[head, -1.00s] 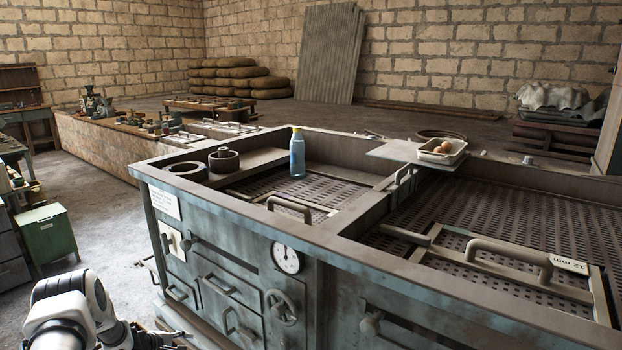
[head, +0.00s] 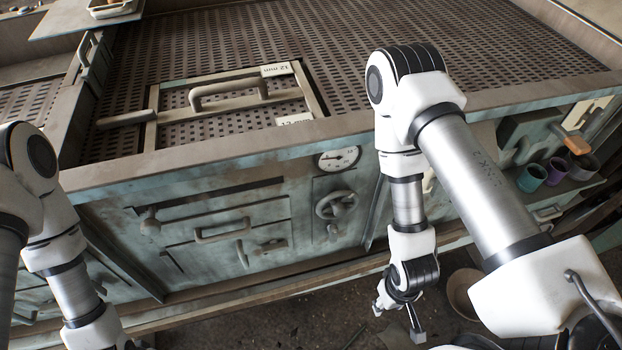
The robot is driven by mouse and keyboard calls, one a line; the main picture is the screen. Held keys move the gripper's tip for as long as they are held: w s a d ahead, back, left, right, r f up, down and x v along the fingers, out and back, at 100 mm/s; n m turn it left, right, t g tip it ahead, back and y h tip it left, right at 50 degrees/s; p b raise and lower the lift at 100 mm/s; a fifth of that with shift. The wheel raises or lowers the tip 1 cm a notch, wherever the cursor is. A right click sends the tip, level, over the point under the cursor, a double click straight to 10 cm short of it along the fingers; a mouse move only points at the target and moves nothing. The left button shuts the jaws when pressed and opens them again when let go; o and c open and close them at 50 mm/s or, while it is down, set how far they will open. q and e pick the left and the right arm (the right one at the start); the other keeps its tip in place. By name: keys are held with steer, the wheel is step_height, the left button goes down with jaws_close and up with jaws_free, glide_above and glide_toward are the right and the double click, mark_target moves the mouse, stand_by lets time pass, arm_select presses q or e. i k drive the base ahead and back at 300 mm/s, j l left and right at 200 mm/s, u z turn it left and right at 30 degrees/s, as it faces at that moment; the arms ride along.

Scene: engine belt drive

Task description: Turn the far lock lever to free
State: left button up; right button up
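The weathered green machine front (head: 110,222) fills the middle of the head view. It carries a lever with a round knob (head: 150,222) at the left, a bar handle (head: 222,231), a small upright lever (head: 242,253) and a small turn handle (head: 271,246). I cannot tell which of these, if any, is the far lock lever. My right gripper (head: 398,321) hangs low in front of the machine, fingers apart and empty, touching no handle. My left arm comes down at the left, and its gripper is cut off by the bottom edge.
A handwheel (head: 336,205) and gauge (head: 338,158) sit right of the handles. A perforated tray bed (head: 350,40) with a framed, handled screen (head: 228,104) lies on top. Small cups (head: 532,177) stand on a shelf at the right. A bowl (head: 463,290) lies on the floor.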

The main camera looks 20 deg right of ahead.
mark_target(332, 229)
steer(key=k+l, duration=0.1)
steer(key=l, duration=0.4)
steer(key=k+l, duration=0.15)
steer(key=l, duration=0.3)
steer(key=k+l, duration=0.1)
steer(key=l, duration=0.4)
steer(key=k+l, duration=0.1)
steer(key=l, duration=0.35)
